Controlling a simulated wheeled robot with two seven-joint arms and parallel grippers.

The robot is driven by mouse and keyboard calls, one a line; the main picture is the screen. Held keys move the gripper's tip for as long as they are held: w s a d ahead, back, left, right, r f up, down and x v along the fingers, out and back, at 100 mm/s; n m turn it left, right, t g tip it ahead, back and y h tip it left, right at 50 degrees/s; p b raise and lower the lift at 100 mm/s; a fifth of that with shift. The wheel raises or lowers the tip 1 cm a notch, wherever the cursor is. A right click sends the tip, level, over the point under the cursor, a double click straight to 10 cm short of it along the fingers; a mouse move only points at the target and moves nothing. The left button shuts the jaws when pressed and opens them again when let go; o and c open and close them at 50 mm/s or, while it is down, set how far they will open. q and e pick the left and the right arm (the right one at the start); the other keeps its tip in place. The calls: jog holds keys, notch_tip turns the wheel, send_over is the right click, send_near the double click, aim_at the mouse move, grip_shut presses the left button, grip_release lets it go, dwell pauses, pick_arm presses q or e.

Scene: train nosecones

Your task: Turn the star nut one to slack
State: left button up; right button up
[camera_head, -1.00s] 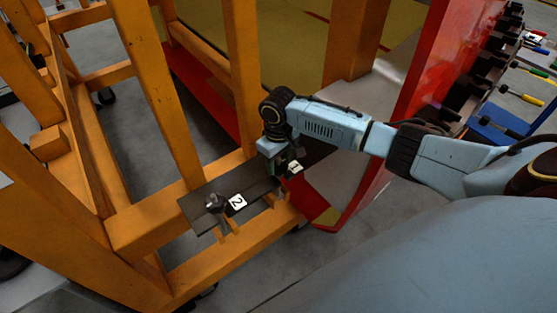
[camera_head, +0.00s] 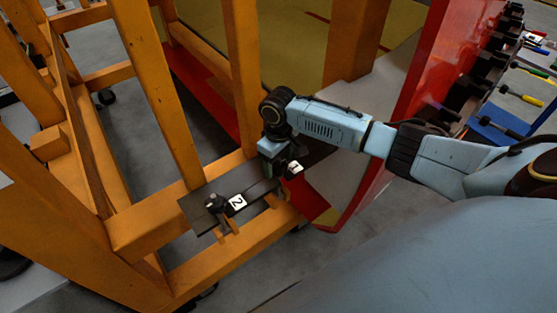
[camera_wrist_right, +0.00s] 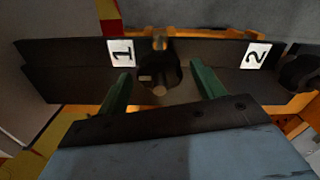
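Star nut one (camera_wrist_right: 158,72) is a dark knob beside the white label "1" (camera_wrist_right: 122,52) on a dark plate (camera_wrist_right: 70,85). In the right wrist view my right gripper (camera_wrist_right: 160,78) has its two green fingers apart, one on each side of the nut, with a visible gap to it on both sides. In the head view the right gripper (camera_head: 277,160) is low over the plate by label "1" (camera_head: 294,168), and it partly hides the nut. My left gripper is not in view.
A second star nut (camera_head: 216,203) stands by label "2" (camera_head: 237,202) on the same plate. An orange frame (camera_head: 240,80) rises close to the left of my arm. A red panel with a tool rack (camera_head: 478,80) stands on the right.

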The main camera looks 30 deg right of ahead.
notch_tip(320, 180, up, 13)
jog(key=b, duration=0.1)
jog(key=shift+r, duration=0.2)
dwell(0.7)
